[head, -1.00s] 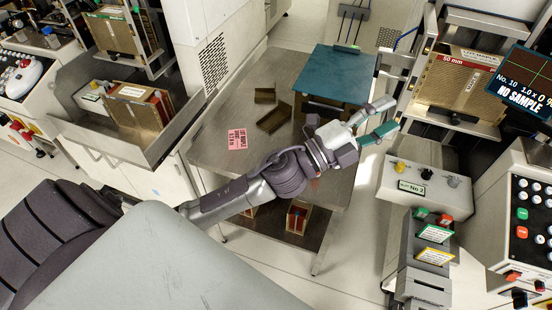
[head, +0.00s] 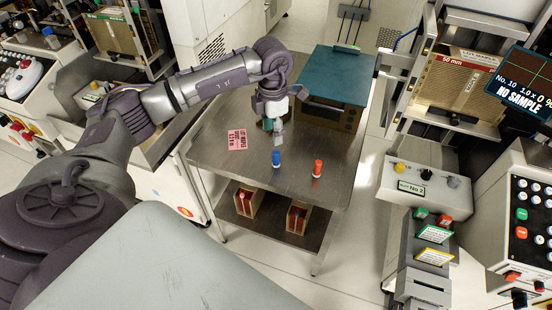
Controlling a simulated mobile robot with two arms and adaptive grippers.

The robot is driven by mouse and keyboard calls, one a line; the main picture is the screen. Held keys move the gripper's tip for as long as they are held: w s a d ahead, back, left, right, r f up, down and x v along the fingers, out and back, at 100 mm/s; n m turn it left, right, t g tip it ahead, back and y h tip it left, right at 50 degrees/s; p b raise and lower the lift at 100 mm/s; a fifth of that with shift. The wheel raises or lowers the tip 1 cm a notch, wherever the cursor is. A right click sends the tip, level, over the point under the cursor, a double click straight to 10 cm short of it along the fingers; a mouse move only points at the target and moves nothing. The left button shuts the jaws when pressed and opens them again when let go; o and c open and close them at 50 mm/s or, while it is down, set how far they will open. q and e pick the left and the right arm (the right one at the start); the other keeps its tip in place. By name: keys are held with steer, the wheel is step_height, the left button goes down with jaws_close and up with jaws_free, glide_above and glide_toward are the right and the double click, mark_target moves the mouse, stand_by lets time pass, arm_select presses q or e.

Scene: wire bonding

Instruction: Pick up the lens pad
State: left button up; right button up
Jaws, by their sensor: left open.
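My left gripper (head: 274,129) hangs over the steel table (head: 225,165), fingers pointing down. It is open, and I see nothing held between the fingers. I cannot pick out a lens pad with certainty. A small blue-capped bottle-like item (head: 276,159) stands upright on the table just below the gripper in the picture, apart from it. A similar red-capped item (head: 317,168) stands to its right. My forearm and gripper cover part of the table behind them. My right gripper is not in view.
A teal-topped unit (head: 338,75) stands at the table's back right. Two small boxes (head: 248,201) (head: 298,217) sit on the lower shelf. The table's front is mostly clear.

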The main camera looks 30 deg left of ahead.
mark_target(276, 152)
arm_select(q)
step_height(276, 152, down, 5)
steer(key=shift+d+f, duration=0.1)
steer(key=shift+f, duration=0.05)
steer(key=shift+w+d+f+p, duration=0.1)
steer(key=shift+f+p, duration=0.05)
steer(key=shift+f, duration=0.75)
steer(key=shift+w+d+f+p, duration=0.1)
steer(key=shift+w+f+p, duration=0.1)
steer(key=shift+f, duration=0.7)
steer(key=shift+w+f+p, duration=0.1)
steer(key=shift+f+p, duration=0.05)
steer(key=shift+f, duration=0.75)
steer(key=shift+s, duration=0.1)
steer(key=shift+c, duration=0.3)
steer(key=c, duration=0.9)
